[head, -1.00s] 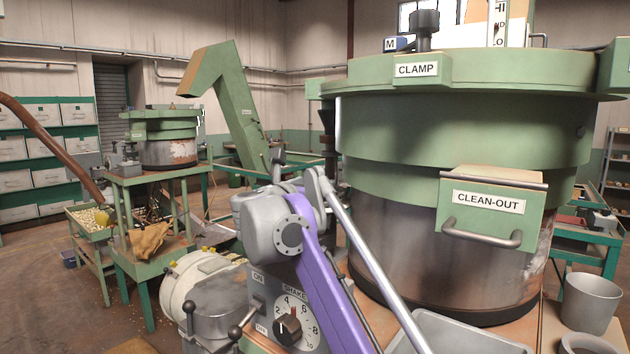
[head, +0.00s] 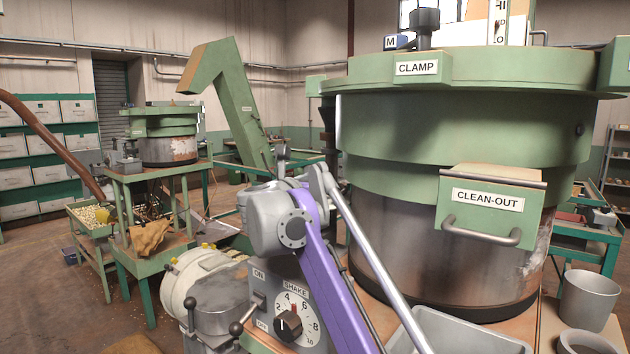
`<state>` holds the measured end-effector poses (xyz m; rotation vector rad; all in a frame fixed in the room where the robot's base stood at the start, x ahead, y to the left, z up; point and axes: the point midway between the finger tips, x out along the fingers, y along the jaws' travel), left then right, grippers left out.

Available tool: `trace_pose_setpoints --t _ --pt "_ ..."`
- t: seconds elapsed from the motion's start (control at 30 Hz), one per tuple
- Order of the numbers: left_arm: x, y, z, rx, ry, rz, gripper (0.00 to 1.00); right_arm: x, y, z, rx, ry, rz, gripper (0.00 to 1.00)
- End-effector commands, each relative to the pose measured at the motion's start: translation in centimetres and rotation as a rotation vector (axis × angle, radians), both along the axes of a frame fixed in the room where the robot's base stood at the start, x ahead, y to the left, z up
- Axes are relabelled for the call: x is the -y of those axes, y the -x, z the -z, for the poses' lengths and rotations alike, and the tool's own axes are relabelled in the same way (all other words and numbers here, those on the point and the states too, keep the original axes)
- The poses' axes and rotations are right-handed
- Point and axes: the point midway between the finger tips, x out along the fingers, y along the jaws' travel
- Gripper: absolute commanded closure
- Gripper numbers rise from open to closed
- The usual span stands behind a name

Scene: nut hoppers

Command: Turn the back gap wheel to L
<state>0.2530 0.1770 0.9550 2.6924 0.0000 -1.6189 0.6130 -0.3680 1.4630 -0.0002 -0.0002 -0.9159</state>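A large green round hopper (head: 462,135) fills the right half of the head view, with a CLAMP label (head: 416,68) on its upper rim. I cannot tell whether this knob is the back gap wheel, and no L mark is readable. A purple and grey arm, which appears to be mine, rises in the lower middle in front of the hopper. No gripper fingers can be made out; the arm's far end is hidden or out of view.
A SHAKE dial box (head: 290,307) and levered grey housing (head: 215,300) stand low in front. The CLEAN-OUT drawer (head: 490,212) juts from the hopper. A grey bucket (head: 588,303) is at right. A smaller hopper (head: 168,150) stands back left; floor at far left is open.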

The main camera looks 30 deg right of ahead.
Motion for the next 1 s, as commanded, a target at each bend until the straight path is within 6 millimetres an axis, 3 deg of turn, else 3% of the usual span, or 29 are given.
trace_pose_setpoints --t 0.33,0.6,1.0 --pt "0.0 -0.1 -0.3 0.003 0.000 0.000 0.50 0.6 0.5 -0.4 0.004 0.003 -0.187 1.00" --pt "0.0 -1.6 -3.6 0.031 0.000 0.000 0.50 0.9 0.6 -0.9 0.007 0.005 -0.375 1.00" --pt "0.0 -1.8 -4.0 0.035 0.000 0.000 0.50 0.8 0.6 -0.1 0.000 0.001 -0.419 1.00"
